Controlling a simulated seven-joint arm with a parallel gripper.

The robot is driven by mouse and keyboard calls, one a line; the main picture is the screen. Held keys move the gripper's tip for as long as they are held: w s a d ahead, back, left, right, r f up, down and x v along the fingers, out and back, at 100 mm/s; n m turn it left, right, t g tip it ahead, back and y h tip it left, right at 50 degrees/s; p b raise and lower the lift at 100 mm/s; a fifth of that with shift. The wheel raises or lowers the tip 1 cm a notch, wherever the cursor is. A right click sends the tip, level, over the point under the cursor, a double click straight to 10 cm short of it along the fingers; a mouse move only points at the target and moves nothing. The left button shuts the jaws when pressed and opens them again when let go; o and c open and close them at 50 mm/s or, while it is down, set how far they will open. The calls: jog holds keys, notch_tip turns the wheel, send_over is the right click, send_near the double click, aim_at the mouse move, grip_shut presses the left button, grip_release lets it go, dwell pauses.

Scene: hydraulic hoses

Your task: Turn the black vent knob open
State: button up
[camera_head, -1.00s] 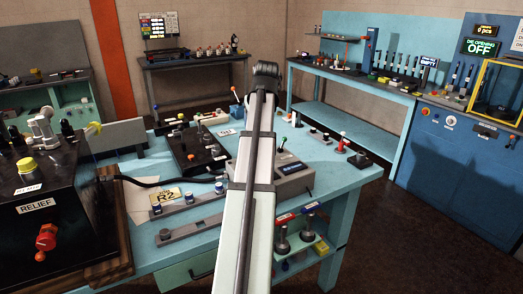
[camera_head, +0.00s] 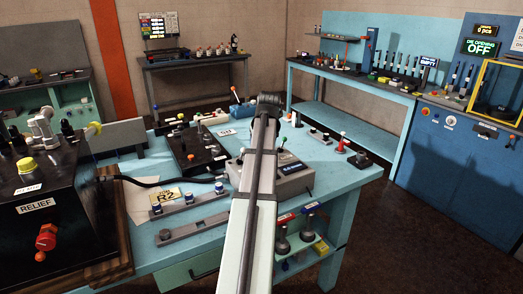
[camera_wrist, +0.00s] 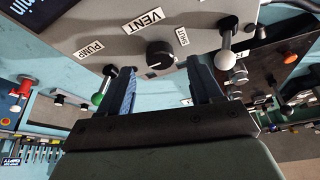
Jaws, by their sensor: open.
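The black vent knob (camera_wrist: 160,54) shows in the wrist view on the face of a grey box (camera_wrist: 205,12), below the VENT label and beside the SHUT label. A pale line on the knob points up and left, away from the SHUT label. My gripper (camera_wrist: 162,72) is open, its two dark fingers apart on either side of the knob in the picture. Nothing is between them in their grip; I cannot tell the remaining distance to the knob. In the head view the grey box (camera_head: 292,187) sits on the blue bench, and my arm hides the knob and gripper.
A white-balled lever (camera_wrist: 224,60) stands just right of my right finger. A green-balled lever (camera_wrist: 97,99) is close left of the left finger, near the PUMP label. The black RELIEF box (camera_head: 45,215) is at the left of the bench.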

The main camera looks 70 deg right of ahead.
jog(key=shift+x, duration=1.6)
jog(key=c, duration=1.1)
